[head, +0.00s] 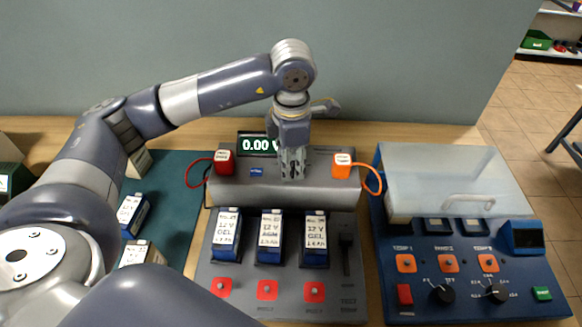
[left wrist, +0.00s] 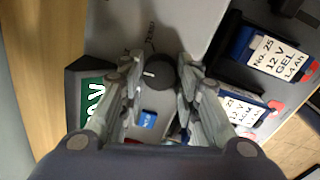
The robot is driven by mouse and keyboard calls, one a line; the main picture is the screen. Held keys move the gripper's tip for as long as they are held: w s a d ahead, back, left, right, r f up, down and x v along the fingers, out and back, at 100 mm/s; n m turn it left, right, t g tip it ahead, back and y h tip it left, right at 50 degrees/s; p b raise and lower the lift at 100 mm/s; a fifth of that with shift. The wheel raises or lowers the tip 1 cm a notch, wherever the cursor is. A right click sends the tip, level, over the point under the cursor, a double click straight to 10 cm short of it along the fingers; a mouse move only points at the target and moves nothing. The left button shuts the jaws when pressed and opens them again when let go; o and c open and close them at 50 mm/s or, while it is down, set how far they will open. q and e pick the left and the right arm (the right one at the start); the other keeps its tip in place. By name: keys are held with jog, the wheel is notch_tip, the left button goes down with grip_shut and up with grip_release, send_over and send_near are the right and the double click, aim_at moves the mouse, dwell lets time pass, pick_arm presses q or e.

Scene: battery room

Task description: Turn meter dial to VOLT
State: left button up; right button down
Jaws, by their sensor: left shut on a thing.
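The meter (head: 228,188) is a grey raised console at the back of the bench, and its green display (head: 257,145) reads 0.00 V. My left gripper (head: 291,174) points down onto the meter, right of the display. In the left wrist view, its fingers are shut on the round black dial (left wrist: 156,74), one on each side. A white pointer mark shows on the dial. Small lettering beside it is too blurred to read surely. In the head view the gripper hides the dial. My right gripper is not in view.
A red block (head: 224,162) and an orange block (head: 343,160) with cables flank the dial. Several 12 V batteries (head: 271,240) stand in front. A blue charger panel (head: 447,262) with a clear lid is right. A green mat (head: 173,180) lies left.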

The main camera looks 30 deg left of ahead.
pick_arm(q)
jog(key=shift+m, duration=0.3)
jog(key=o, duration=1.1)
jog(key=r, duration=1.2)
jog(key=shift+s+d, duration=0.2)
jog(key=shift+s, duration=0.1)
